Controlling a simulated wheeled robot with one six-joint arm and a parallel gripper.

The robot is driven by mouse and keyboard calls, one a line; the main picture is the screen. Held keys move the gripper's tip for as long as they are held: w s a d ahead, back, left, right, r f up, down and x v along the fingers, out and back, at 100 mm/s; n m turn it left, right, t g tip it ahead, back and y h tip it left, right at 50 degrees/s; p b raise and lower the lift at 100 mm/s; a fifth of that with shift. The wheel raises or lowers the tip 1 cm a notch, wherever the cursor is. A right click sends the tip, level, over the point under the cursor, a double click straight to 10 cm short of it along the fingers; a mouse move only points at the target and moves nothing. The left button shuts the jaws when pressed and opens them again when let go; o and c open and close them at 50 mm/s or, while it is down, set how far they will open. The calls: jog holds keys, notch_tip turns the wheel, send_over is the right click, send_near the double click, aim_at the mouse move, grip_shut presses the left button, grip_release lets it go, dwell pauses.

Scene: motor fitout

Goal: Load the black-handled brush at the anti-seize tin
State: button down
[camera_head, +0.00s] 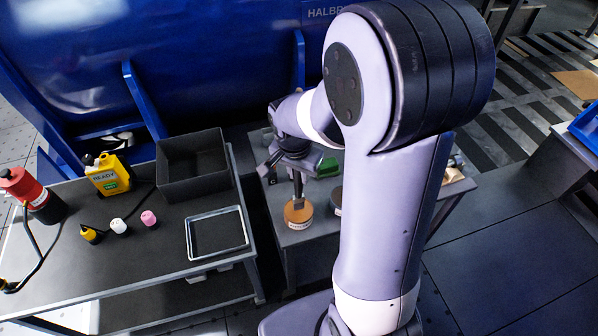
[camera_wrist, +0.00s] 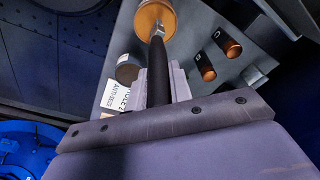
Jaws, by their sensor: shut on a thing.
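My gripper (camera_head: 296,170) is shut on the black-handled brush (camera_wrist: 157,75), whose dark handle runs between the two jaws in the wrist view. In the head view the brush points down to a round copper-coloured tin (camera_head: 298,216) on the middle bench. In the wrist view the brush's far end meets the top of this tin (camera_wrist: 146,20); I cannot tell how deep the bristles sit. A darker tin (camera_head: 336,202) stands just right of it, partly behind my arm.
Two copper-ended cylinders (camera_wrist: 204,66) lie on the bench in the wrist view. A large blue housing (camera_head: 220,60) stands behind.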

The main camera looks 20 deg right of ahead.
jog(key=shift+f+b, duration=0.35)
jog(key=shift+f, duration=0.1)
dwell(1.1)
jog(key=shift+r+p, duration=2.8)
jog(key=shift+r, duration=0.85)
jog(key=shift+f, duration=0.1)
